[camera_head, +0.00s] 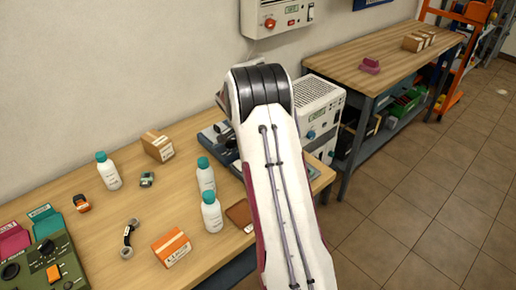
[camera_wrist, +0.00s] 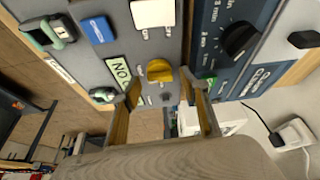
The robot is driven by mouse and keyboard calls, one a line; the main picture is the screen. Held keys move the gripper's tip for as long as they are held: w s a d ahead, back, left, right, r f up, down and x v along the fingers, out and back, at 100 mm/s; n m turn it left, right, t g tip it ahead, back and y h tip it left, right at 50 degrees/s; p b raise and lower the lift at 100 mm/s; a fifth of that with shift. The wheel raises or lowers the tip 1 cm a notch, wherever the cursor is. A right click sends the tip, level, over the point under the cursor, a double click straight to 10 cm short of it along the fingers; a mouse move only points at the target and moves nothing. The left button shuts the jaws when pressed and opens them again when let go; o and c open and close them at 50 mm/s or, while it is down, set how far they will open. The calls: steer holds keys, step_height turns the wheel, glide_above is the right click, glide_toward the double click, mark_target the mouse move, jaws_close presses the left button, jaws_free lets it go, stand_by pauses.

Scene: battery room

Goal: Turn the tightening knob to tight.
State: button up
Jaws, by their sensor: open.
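In the wrist view a yellow knob (camera_wrist: 160,70) stands on a grey panel (camera_wrist: 105,75) beside a "NO." label. A larger black knob (camera_wrist: 240,40) is on a blue dial plate to its right. I cannot tell for sure which one is the tightening knob. My gripper (camera_wrist: 160,86) is open, with its two fingertips on either side of the yellow knob's near edge. Contact cannot be made out. In the head view my arm hides the gripper and most of the blue-grey device (camera_head: 216,136) on the workbench.
Several white bottles with teal caps, including one (camera_head: 212,212) near my arm, stand on the workbench (camera_head: 100,222). A cardboard box (camera_head: 157,146), an orange box (camera_head: 171,247) and a green control box (camera_head: 45,268) are there too. A white instrument (camera_head: 318,108) stands right of my arm.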

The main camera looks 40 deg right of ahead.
steer(key=v, duration=1.2)
stand_by(0.7)
steer(key=s+a+r+n+t+y, duration=0.1)
steer(key=s+a+r+n, duration=0.3)
steer(key=s+a, duration=0.6)
steer(key=s+a+r+n+t+y, duration=0.2)
steer(key=s+a+r+n, duration=0.2)
steer(key=s+a+n, duration=0.3)
steer(key=s+a+r+n+t+y, duration=0.1)
steer(key=s+a+r+n, duration=0.3)
steer(key=s+a, duration=1)
steer(key=shift+s+a+n+t+y, duration=0.35)
steer(key=shift+a+n+t, duration=0.3)
steer(key=shift+n, duration=0.45)
stand_by(1.6)
